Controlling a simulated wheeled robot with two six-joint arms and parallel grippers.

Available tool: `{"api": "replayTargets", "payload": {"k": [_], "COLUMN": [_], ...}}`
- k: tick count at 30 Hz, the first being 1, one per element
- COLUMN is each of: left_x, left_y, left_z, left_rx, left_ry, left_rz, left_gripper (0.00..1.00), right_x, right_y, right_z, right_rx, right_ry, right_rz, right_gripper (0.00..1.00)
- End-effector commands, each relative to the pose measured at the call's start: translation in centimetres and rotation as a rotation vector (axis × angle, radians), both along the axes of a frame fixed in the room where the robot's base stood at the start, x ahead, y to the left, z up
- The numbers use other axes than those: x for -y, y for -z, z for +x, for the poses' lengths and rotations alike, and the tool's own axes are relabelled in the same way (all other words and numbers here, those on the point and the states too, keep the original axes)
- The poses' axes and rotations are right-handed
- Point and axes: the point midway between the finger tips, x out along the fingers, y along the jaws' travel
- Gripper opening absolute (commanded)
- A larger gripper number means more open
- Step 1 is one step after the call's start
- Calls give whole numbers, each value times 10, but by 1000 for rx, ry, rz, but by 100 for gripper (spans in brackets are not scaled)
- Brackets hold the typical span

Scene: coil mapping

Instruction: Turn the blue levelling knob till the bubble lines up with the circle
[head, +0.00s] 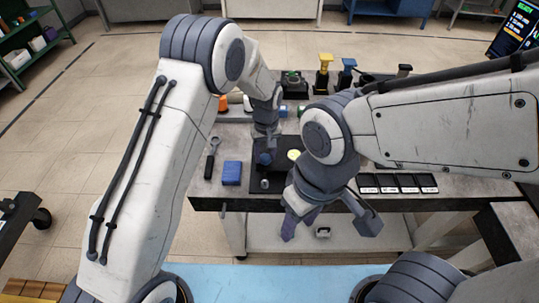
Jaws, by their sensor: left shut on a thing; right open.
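My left gripper (266,147) points down over the dark plate on the workbench. It is shut on the blue levelling knob (264,158), which is small and partly hidden by the fingers. A pale yellow round bubble level (294,155) sits just right of the knob. The bubble and its circle are too small to make out. My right gripper (334,215) is open and empty, in front of the bench's near edge, with its fingers spread apart.
On the workbench (215,188) a blue block (231,173) and a wrench (213,146) lie left of the plate. Yellow (324,66) and blue (347,68) topped stands rise at the back. Several dark labelled tiles (390,183) line the right front. My arms hide much of the bench.

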Motion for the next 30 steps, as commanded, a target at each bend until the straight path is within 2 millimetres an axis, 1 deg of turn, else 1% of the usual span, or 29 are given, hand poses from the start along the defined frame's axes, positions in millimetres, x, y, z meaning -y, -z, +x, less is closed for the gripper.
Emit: {"api": "replayTargets", "payload": {"k": [9,22,23,24,25,30], "left_x": [-1,0,0,0,0,1], "left_y": [-1,-1,-2,-2,-1,-1], "left_z": [-1,-1,-1,-1,-1,0], "left_rx": [-5,-3,-3,-2,-2,0], "left_ry": [-80,-87,-87,-87,-87,-86], "left_rz": [5,3,3,3,2,2], "left_gripper": [0,0,54,69,76,76], "right_x": [0,0,0,0,0,0], "right_y": [1,1,1,1,1,1], "right_z": [0,0,0,0,0,0], "right_rx": [0,0,0,0,0,0], "right_ry": [0,0,0,0,0,0], "right_rz": [0,0,0,0,0,0], "right_gripper": [50,50,50,50,50,50]}}
